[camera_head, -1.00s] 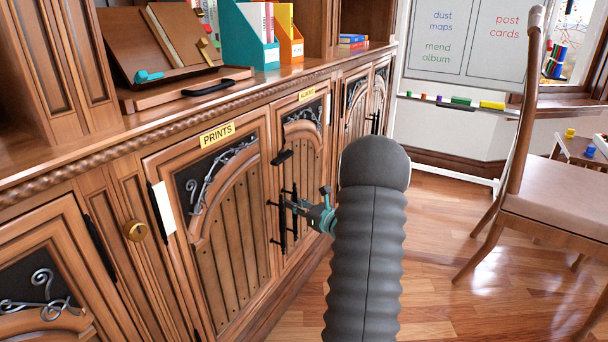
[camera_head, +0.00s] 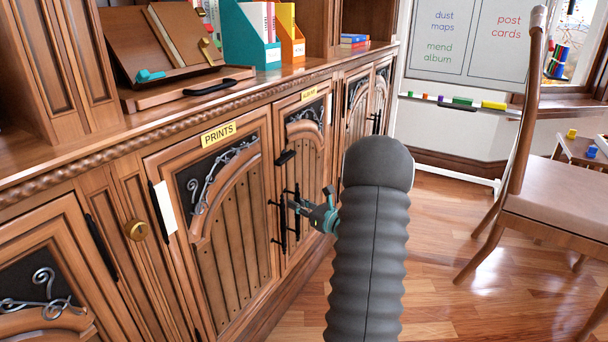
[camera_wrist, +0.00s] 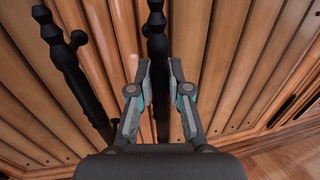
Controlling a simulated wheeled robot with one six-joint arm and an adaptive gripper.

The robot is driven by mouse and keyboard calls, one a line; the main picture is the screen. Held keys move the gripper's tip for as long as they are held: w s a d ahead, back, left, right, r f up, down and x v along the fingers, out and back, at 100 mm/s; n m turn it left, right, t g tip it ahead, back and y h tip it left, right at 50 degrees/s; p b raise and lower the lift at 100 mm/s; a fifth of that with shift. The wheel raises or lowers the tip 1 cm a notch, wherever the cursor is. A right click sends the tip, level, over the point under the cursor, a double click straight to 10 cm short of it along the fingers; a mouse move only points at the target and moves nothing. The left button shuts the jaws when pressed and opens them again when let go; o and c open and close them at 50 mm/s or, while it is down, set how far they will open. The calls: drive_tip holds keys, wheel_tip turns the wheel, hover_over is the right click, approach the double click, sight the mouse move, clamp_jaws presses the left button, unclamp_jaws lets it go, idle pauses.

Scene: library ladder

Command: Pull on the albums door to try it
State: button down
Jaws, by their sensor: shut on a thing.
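The albums door (camera_head: 309,158) is a wooden panel door with dark scrollwork at its top and a yellow label (camera_head: 308,94). It looks closed, in line with the cabinet front. Its black vertical handle (camera_head: 297,222) stands near its left edge. My gripper (camera_head: 300,206) is shut on that handle. In the wrist view the handle (camera_wrist: 157,45) runs between the two fingers of my gripper (camera_wrist: 160,88). The prints door (camera_head: 228,225) is closed to the left, with its own black handle (camera_head: 283,225) close beside; that handle (camera_wrist: 72,75) also shows in the wrist view, apart from the fingers.
A black bar (camera_head: 285,157) sits at the door seam above the handles. A chair (camera_head: 545,190) stands at the right. The wooden floor (camera_head: 440,270) between cabinet and chair is clear. A book stand and file boxes (camera_head: 250,40) stand on the cabinet top.

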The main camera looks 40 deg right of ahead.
drive_tip(key=shift+d, duration=0.15)
idle(0.6)
drive_tip(key=c, duration=1.1)
unclamp_jaws()
drive_tip(key=shift+w, duration=0.1)
drive_tip(key=shift+a, duration=0.2)
drive_tip(key=s+d, duration=0.2)
drive_tip(key=s, duration=0.9)
drive_tip(key=shift+s+d, duration=0.15)
drive_tip(key=shift+s, duration=0.25)
